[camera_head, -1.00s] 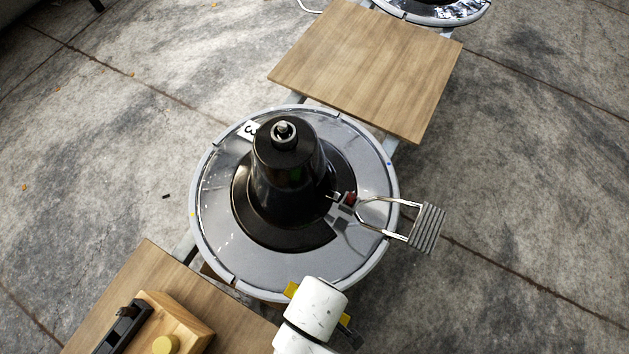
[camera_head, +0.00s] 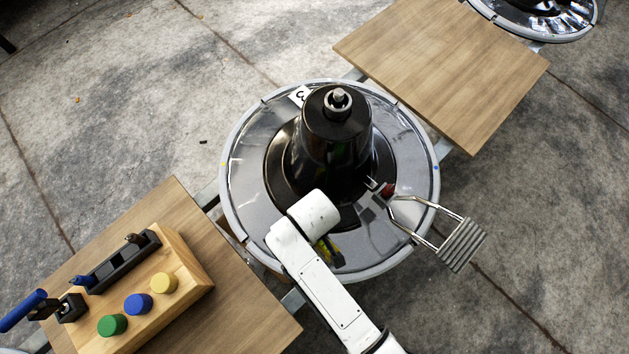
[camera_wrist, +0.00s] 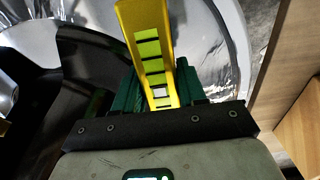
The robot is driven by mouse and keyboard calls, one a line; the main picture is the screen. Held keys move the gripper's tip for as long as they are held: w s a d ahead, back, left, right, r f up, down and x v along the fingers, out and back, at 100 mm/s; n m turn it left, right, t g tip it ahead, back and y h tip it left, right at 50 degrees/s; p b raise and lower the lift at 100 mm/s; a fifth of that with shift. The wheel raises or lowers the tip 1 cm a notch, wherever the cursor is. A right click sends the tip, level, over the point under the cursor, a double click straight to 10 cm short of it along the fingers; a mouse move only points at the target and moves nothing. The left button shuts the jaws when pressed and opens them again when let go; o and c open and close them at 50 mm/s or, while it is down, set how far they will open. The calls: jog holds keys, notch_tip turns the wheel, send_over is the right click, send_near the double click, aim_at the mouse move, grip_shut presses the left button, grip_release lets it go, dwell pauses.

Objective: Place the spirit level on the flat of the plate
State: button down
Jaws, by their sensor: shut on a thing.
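The yellow spirit level (camera_wrist: 136,22), with lime-green vial windows, is held in my gripper (camera_wrist: 157,86), between its green fingers in the wrist view. I cannot tell whether the level touches the plate.
The black cone (camera_head: 331,140) rises close to my wrist. A metal footrest (camera_head: 461,244) juts out at the plate's right. A wooden block (camera_head: 190,274) with coloured knobs and tools stands on a board (camera_head: 245,318) at lower left. Another bare board (camera_head: 440,65) lies behind.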

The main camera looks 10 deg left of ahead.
jog(key=shift+w+a+f+b, duration=0.15)
jog(key=shift+f+b, duration=0.15)
jog(key=shift+f, duration=0.55)
jog(key=shift+w+d+f+b, duration=0.1)
jog(key=shift+f+b, duration=0.15)
jog(key=shift+f, duration=0.6)
jog(key=shift+f, duration=0.2)
jog(key=c, duration=0.6)
grip_release()
jog(key=shift+c, duration=0.2)
